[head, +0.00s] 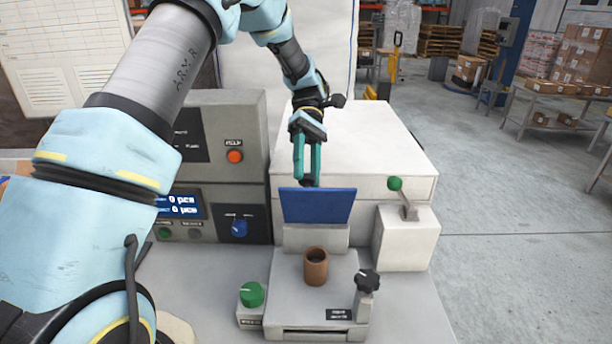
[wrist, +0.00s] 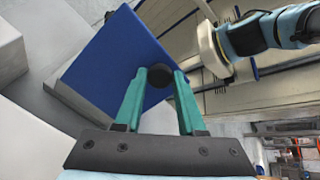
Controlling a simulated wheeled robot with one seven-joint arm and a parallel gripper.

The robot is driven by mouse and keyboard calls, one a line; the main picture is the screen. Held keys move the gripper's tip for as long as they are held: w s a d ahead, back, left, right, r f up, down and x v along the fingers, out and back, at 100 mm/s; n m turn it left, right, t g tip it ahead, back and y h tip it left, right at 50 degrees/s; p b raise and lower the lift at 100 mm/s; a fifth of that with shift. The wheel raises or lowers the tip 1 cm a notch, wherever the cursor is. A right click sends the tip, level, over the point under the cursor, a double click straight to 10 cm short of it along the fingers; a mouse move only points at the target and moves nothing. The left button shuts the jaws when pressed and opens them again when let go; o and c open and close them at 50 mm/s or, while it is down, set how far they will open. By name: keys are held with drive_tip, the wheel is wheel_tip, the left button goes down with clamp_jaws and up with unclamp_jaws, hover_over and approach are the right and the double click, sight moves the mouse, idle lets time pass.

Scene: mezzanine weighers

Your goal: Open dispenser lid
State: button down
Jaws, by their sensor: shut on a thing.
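The blue dispenser lid (head: 318,206) stands raised and steeply tilted at the back of the dispenser, above the pale block behind the plate. In the wrist view the lid (wrist: 115,62) fills the middle left. My gripper (head: 308,176) is at the lid's upper edge, coming down from above. In the wrist view its teal fingers (wrist: 160,82) are shut on a round black knob (wrist: 159,75) at the lid's edge. The dispenser's grey plate (head: 286,295) lies in front, with a brown cup (head: 316,268) upright on it.
A green knob (head: 251,294) and a black knob (head: 368,281) flank the plate. A green-tipped lever (head: 403,195) stands on a white box at right. A grey control panel (head: 222,185) is at left. A large white box (head: 365,145) is behind.

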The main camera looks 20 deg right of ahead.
drive_tip(key=shift+w+d+g+y, duration=0.2)
drive_tip(key=shift+w+g, duration=0.15)
drive_tip(key=shift+w, duration=0.15)
drive_tip(key=shift+w+d+g+y, duration=0.1)
drive_tip(key=shift+w+d+g, duration=0.1)
drive_tip(key=shift+w+g, duration=0.25)
drive_tip(key=c, duration=0.7)
unclamp_jaws()
drive_tip(key=shift+o, duration=1)
